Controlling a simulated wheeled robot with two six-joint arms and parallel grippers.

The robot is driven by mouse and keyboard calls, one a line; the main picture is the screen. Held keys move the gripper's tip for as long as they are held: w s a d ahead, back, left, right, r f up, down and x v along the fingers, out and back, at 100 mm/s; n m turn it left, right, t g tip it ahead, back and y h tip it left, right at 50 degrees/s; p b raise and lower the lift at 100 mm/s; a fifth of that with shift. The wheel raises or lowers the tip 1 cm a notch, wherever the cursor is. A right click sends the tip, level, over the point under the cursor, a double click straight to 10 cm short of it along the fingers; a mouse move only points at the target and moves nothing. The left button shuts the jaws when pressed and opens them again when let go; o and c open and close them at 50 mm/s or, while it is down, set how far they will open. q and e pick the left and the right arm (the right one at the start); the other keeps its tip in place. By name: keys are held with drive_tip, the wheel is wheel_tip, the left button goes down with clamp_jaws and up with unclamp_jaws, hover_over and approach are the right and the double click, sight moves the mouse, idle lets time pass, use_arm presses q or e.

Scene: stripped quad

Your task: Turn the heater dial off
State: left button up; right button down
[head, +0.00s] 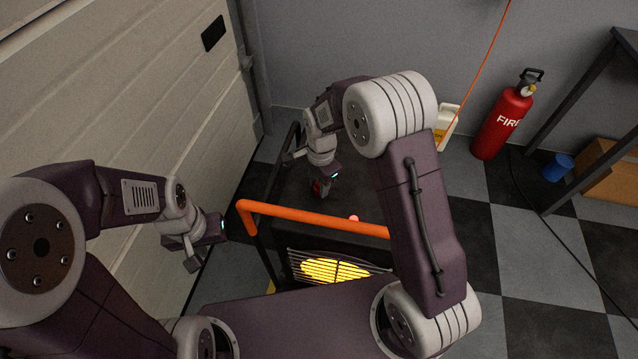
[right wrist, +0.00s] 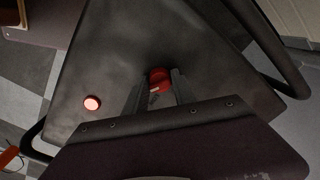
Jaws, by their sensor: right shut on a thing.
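The heater (head: 272,187) is a dark box with an orange handle bar (head: 310,217) and a grille (head: 335,268) that glows yellow at its front. In the right wrist view, a red dial (right wrist: 159,78) with a pale mark sits on the heater's dark top (right wrist: 120,60). My right gripper (right wrist: 158,88) is shut on the dial, one finger on each side. In the head view my right gripper (head: 319,190) points down at the top. A round red light or button (right wrist: 92,103) lies apart from the dial. My left gripper (head: 190,259) hangs left of the heater, its jaw gap unclear.
A pale panelled door (head: 120,90) stands close on the left. A red fire extinguisher (head: 502,122), a pale jug (head: 447,126), a blue cup (head: 558,167), a cardboard box (head: 608,180) and a dark table (head: 585,95) are at the right. Checkered floor (head: 540,265) is open at lower right.

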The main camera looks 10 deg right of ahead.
drive_tip(key=shift+s+r+n+p, duration=0.1)
drive_tip(key=shift+r+n+p, duration=0.05)
drive_tip(key=shift+n+p, duration=0.6)
drive_tip(key=n+p, duration=0.2)
drive_tip(key=shift+r+p, duration=0.1)
drive_tip(key=shift+p, duration=0.25)
drive_tip(key=n+p, duration=0.2)
drive_tip(key=n, duration=0.1)
drive_tip(key=shift+d+n+p, duration=0.1)
drive_tip(key=shift+n+p, duration=0.25)
drive_tip(key=n+p, duration=0.2)
drive_tip(key=n, duration=0.1)
drive_tip(key=shift+n+g, duration=0.3)
drive_tip(key=n+p, duration=0.1)
drive_tip(key=n, duration=0.1)
drive_tip(key=shift+n, duration=0.4)
drive_tip(key=n, duration=0.2)
drive_tip(key=n+p, duration=0.1)
drive_tip(key=shift+f+n, duration=0.2)
drive_tip(key=shift+n, duration=0.2)
drive_tip(key=n+p, duration=0.1)
drive_tip(key=n, duration=0.5)
drive_tip(key=shift+g+p, duration=0.3)
drive_tip(key=shift+n, duration=0.3)
